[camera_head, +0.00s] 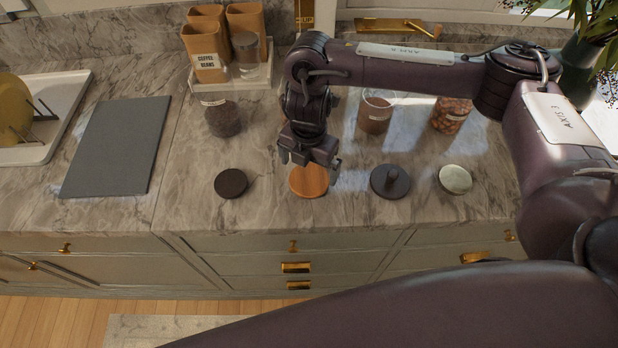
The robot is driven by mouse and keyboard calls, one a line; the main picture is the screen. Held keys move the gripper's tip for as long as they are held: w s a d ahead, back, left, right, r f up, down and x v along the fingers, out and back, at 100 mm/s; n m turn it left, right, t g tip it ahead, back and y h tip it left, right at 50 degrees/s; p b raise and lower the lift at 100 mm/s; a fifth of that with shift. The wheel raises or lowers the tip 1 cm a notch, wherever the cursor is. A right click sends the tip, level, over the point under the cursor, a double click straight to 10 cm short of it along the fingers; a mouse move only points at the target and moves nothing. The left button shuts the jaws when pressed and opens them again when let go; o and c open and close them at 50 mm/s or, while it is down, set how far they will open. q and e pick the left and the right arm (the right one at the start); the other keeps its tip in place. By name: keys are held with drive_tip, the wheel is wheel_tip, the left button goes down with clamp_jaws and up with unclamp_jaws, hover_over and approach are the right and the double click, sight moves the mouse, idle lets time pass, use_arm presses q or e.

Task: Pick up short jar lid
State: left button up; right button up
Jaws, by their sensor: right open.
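Four round lids lie flat in a row near the counter's front edge: a dark brown one (231,184), an orange wooden one (314,183), a dark grey one with a knob (378,182), and a pale one (455,179). Which belongs to the short jar cannot be told. My right gripper (309,163) points down, open and empty, over the back part of the wooden lid and hides some of it. Whether it touches the lid is unclear. My left gripper is not in view.
Glass jars stand behind the lids: one with dark contents (222,118), one with brown contents (374,113), one with nuts (451,116). My right arm hides part of the counter. A grey board (117,145) lies left; canisters (206,60) stand at the back.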

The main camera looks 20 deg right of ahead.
sight(310, 177)
drive_tip(key=f, duration=0.4)
drive_tip(key=shift+w+d, duration=0.1)
drive_tip(key=shift+d, duration=0.1)
drive_tip(key=shift+f, duration=0.1)
drive_tip(key=c, duration=0.5)
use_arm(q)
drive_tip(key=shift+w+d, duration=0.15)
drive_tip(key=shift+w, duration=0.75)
use_arm(e)
drive_tip(key=c, duration=0.3)
drive_tip(key=shift+c, duration=0.2)
